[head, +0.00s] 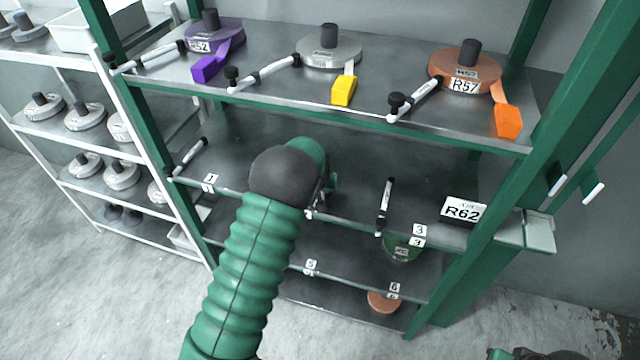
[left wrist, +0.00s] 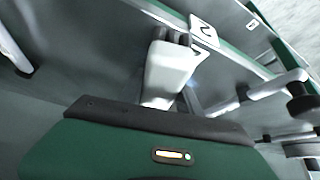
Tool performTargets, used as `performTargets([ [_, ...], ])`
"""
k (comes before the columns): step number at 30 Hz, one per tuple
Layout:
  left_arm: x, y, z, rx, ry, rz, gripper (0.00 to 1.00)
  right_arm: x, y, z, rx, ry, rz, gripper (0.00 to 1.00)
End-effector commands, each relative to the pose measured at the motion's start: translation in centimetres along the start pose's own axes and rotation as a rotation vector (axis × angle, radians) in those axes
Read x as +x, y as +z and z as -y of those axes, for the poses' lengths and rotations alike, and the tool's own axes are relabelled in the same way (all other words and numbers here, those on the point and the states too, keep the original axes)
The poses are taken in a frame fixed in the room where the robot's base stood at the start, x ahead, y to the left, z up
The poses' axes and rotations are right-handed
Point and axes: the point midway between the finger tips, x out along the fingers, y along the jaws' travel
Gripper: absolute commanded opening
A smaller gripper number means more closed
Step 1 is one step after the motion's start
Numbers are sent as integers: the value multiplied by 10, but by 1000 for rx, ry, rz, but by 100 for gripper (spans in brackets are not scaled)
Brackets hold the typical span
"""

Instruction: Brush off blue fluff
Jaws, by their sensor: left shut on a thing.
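My left gripper (head: 328,190) is at the middle shelf, near its front edge, mostly hidden behind my own wrist in the head view. In the left wrist view it is shut on a pale white piece (left wrist: 168,72), which reaches towards dark knobs by the number 2 label (left wrist: 204,30). I cannot tell what this piece is. No blue fluff can be made out in either view.
The green-framed rack's top shelf (head: 390,58) holds purple (head: 215,33), grey (head: 330,50) and orange (head: 464,72) spools with hanging strips. White rods (head: 385,205) stick out along the shelf fronts. An R62 sign (head: 463,211) stands at right. A white rack is at left.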

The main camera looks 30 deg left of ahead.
Motion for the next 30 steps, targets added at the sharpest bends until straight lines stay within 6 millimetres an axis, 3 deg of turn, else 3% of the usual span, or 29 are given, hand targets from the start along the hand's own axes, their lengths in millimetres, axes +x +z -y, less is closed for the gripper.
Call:
performTargets([
  [7, -10, 23, 6, 1, -1, 7, 8, -2, 0, 0, 0, 0, 0, 36],
  [18, -13, 28, -12, 3, 0, 9, 8, -9, -2, 0, 0, 0, 0, 36],
  [30, 3, -2, -19, 1, -1, 5, 8, -4, -1, 0, 0, 0, 0, 36],
])
